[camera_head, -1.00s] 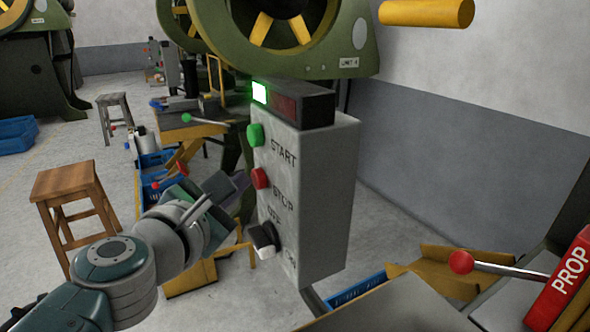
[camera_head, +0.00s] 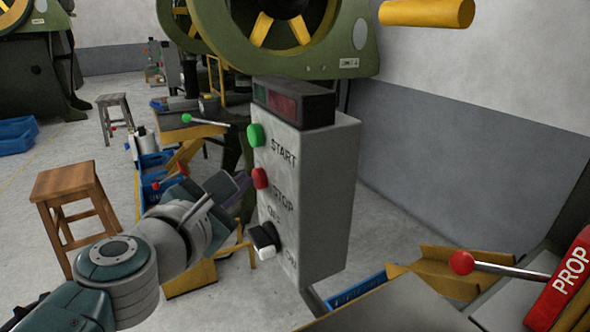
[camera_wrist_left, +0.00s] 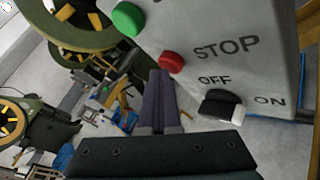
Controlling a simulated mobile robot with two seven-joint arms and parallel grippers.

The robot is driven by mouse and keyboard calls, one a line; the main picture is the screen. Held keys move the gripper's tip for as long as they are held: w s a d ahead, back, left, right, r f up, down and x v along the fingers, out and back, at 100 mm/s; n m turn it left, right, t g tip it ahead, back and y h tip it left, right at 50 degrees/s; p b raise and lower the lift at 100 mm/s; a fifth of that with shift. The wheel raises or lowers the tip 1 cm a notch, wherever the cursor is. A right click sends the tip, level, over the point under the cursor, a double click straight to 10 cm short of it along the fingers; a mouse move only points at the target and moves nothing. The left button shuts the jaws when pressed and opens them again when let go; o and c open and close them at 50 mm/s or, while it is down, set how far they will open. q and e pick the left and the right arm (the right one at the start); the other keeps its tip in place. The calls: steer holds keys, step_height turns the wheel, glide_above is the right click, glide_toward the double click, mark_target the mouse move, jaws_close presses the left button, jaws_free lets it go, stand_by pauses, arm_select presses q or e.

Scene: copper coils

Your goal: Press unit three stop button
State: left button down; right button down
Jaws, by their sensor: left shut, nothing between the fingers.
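The grey control box (camera_head: 330,190) stands at the centre of the head view. It carries a green START button (camera_head: 255,135), a red STOP button (camera_head: 260,178) and a black-and-white OFF/ON switch (camera_head: 264,238). The lamp panel (camera_head: 292,103) on top is dark on its green side. My left gripper (camera_head: 240,184) is shut and empty, just left of the STOP button. In the left wrist view the fingers (camera_wrist_left: 160,80) point up beside the STOP button (camera_wrist_left: 171,62); I cannot tell whether they touch it. My right gripper is not in view.
A green machine (camera_head: 340,40) with a small, hard-to-read unit plate rises behind the box. A red PROP lever part (camera_head: 568,275) and red-knobbed lever (camera_head: 462,263) stand at lower right. A wooden stool (camera_head: 66,188) is on the left; bare floor lies around it.

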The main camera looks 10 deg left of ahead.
arm_select(q)
steer(key=shift+s+a, duration=0.4)
steer(key=shift+a, duration=0.1)
steer(key=s+a, duration=0.1)
steer(key=a, duration=0.1)
steer(key=s+a, duration=0.2)
steer(key=shift+s+p, duration=0.1)
steer(key=shift+p, duration=0.2)
steer(key=shift+d, duration=0.1)
stand_by(0.4)
